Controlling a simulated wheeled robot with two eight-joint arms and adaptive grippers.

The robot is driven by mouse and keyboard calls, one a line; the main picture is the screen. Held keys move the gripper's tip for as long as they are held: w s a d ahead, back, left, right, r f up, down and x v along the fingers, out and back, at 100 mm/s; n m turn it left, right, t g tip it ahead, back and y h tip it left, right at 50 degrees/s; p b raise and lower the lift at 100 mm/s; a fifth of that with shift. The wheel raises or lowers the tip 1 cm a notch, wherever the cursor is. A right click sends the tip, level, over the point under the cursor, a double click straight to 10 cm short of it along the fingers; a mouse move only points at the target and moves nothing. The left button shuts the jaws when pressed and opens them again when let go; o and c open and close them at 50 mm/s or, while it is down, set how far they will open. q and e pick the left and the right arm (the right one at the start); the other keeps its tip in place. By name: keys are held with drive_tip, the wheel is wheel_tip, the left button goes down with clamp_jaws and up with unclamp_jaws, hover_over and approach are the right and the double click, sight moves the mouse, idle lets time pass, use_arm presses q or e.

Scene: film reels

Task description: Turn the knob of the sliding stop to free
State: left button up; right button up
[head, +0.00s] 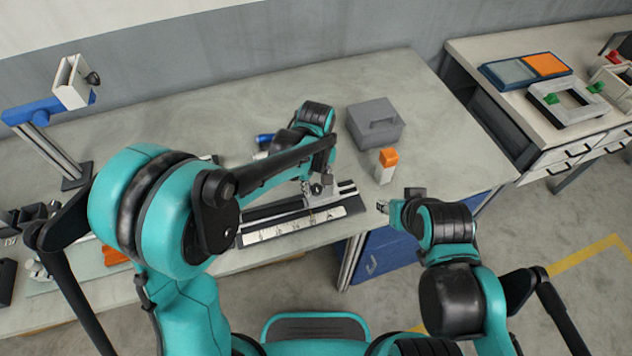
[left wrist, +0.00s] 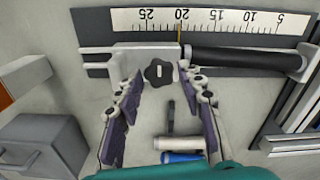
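The sliding stop (left wrist: 127,55) is a pale block on the scale rail, near the 20 mark. Its knob (left wrist: 158,72) is black and lobed, and faces the left wrist camera. My left gripper (left wrist: 162,80) is open, with purple-padded fingers on either side of the knob. A gap shows between the knob and each finger. In the head view my left gripper (head: 318,186) is small above the rail, and the knob is hard to make out there. My right gripper (head: 390,207) is off the table's right front edge, too small to tell if open.
The white ruler strip (head: 300,226) runs along the rail near the table's front edge. A grey box (head: 375,124) and an orange-and-white block (head: 387,165) stand to the right. A black cylinder (left wrist: 238,58) lies along the rail beside the stop.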

sight(316, 187)
use_arm(q)
wheel_tip(316, 187, up, 12)
idle(0.5)
idle(0.3)
drive_tip(key=s+a+f+m+t+b, duration=0.1)
drive_tip(key=s+a+m+t, duration=0.2)
drive_tip(key=s+a, duration=0.3)
drive_tip(key=s+a+f+m+t+b, duration=0.1)
drive_tip(key=s+a+m+t, duration=0.2)
drive_tip(key=s+a, duration=0.4)
drive_tip(key=a+t, duration=0.1)
drive_tip(key=a, duration=0.4)
drive_tip(key=shift+a+f, duration=0.15)
drive_tip(key=shift+f, duration=0.15)
